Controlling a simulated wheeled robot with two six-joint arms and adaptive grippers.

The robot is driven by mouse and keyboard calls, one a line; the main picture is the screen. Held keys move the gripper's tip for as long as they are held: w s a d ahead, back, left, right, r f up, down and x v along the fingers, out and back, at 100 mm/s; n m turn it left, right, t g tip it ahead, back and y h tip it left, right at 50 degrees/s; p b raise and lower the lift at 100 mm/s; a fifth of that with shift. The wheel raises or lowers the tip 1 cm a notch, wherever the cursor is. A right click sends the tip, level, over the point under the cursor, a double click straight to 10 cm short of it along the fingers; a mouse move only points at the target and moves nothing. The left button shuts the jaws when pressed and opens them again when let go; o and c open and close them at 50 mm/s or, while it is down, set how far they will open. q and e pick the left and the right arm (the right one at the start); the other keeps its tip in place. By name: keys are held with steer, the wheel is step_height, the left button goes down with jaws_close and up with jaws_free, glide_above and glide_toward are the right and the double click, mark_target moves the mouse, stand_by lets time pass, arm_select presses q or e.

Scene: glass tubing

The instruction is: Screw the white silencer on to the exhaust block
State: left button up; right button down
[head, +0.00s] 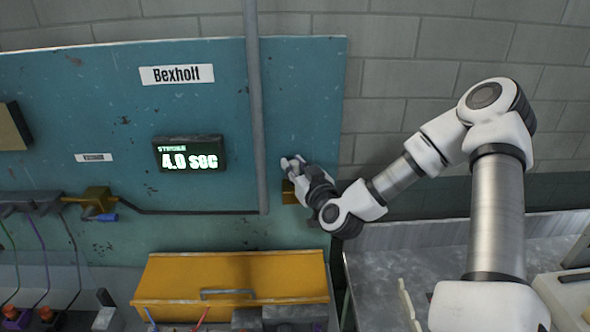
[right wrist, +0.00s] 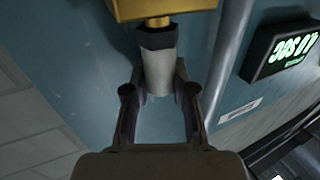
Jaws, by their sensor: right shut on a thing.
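The white silencer (right wrist: 158,72), a pale cylinder with a dark hex collar, is between the fingers of my right gripper (right wrist: 160,92) in the right wrist view. My right gripper is shut on it. The brass-yellow exhaust block (right wrist: 180,8) is just beyond the collar, with a short narrow brass-coloured stub between them. The silencer looks in line with the stub; how deep any thread is engaged I cannot tell. In the head view my right gripper (head: 298,172) is at the teal panel, partly in front of the exhaust block (head: 289,192). My left gripper is not in view.
A grey vertical pipe (head: 257,120) runs close to the left of my right gripper. A lit display (head: 189,153) reading 4.0 SEC is on the teal panel (head: 110,120). A yellow box with a handle (head: 230,280) sticks out below. Another brass fitting (head: 98,201) is at left.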

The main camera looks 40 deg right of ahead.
steer(key=shift+f+m+g+h+b, duration=0.15)
steer(key=shift+m+g+h+b, duration=0.7)
steer(key=shift+h+b, duration=0.9)
steer(key=shift+a+m+g+h+b, duration=0.1)
steer(key=shift+m+g+h+b, duration=0.15)
steer(key=shift+m+h+b, duration=0.4)
steer(key=shift+m+g+h+b, duration=0.5)
steer(key=shift+m+h, duration=0.2)
steer(key=shift+m+g+h, duration=0.9)
steer(key=shift+g+h, duration=0.2)
steer(key=c, duration=0.9)
jaws_free()
steer(key=shift+c, duration=0.2)
steer(key=shift+r, duration=0.2)
